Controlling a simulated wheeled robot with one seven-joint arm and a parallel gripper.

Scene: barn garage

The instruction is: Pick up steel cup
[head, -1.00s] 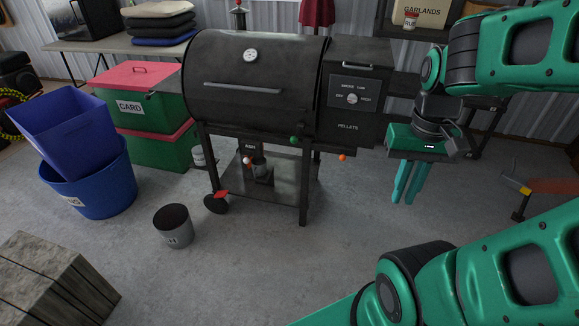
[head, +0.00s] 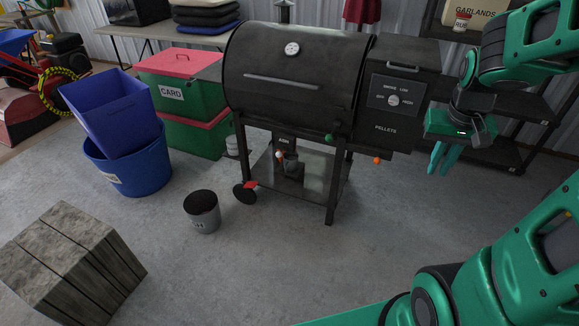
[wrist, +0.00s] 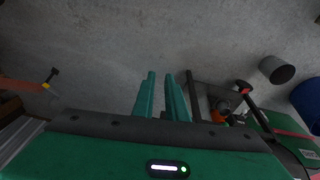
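I cannot clearly make out a steel cup in either view. A grey metal bucket-like container (head: 203,213) with a dark top and a small label stands upright on the floor in front of the grill; it also shows at the right of the wrist view (wrist: 277,70). A dark cylindrical item (head: 292,168) sits on the grill's lower shelf, too dim to identify. My gripper (head: 441,160) hangs right of the grill, pointing down, well apart from the container. Its two fingers (wrist: 160,75) are parted by a narrow gap with nothing between them.
The black grill (head: 295,75) with side hopper stands at centre. A blue bin (head: 135,170), green boxes with a red lid (head: 180,67) and a wooden block (head: 75,260) stand left. A dark shelf (head: 535,110) is at right.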

